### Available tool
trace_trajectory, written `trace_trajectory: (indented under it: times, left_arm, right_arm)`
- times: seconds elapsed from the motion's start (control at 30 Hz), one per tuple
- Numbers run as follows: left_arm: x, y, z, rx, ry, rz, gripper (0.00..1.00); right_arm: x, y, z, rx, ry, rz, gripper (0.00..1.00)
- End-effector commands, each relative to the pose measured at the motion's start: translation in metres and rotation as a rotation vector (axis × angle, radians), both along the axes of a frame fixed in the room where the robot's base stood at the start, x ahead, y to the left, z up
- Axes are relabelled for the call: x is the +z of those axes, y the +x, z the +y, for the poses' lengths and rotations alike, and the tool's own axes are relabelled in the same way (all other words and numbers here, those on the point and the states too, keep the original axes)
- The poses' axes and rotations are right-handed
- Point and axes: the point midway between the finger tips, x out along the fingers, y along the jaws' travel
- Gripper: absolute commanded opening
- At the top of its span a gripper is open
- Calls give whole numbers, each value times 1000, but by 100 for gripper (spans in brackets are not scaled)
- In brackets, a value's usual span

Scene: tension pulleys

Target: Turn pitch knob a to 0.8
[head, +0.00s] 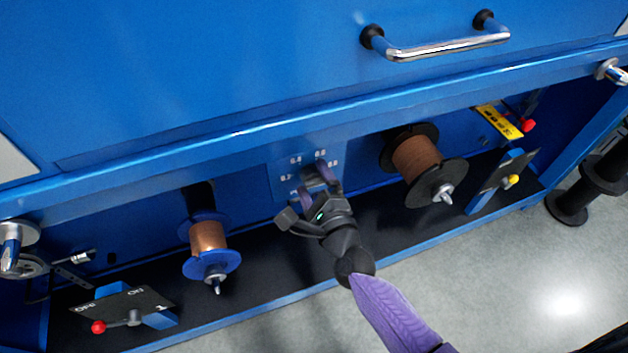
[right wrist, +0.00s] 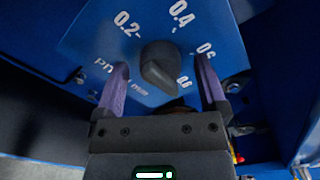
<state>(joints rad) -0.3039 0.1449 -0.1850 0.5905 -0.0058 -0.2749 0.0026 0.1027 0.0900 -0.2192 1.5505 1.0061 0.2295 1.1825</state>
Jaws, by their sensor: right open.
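Pitch knob a appears as a dark round knob (right wrist: 158,66) on a blue dial plate (right wrist: 95,45) in the right wrist view. White marks 0.2 and 0.4 sit above it, with more, partly hidden or tilted, at its right. In the head view the right gripper (head: 314,182) is in front of the dial plate (head: 283,188) and mostly hides the knob. My left gripper is not in view.
A copper wire spool (head: 208,237) is left of the gripper and a brown spool (head: 418,160) is right. A red-knobbed ON lever panel (head: 125,303) is at lower left, a yellow-knobbed one (head: 507,172) at right. A blue cabinet ledge (head: 230,140) runs above.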

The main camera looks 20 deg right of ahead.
Motion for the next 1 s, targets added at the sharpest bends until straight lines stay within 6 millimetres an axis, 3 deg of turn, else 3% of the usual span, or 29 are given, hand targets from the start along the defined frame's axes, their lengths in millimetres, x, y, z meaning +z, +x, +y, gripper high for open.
trace_trajectory:
  times: [0.13,0.4,0.5,1.0]
  left_arm:
    - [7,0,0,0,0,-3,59]
    - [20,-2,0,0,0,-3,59]
    - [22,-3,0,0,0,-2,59]
    - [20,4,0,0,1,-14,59]
  right_arm:
    - [2,-21,-1,1,-1,2,91]
    - [1,-84,-3,2,-2,3,91]
    - [1,-95,-3,1,0,0,91]
    - [0,-98,-3,1,0,1,91]
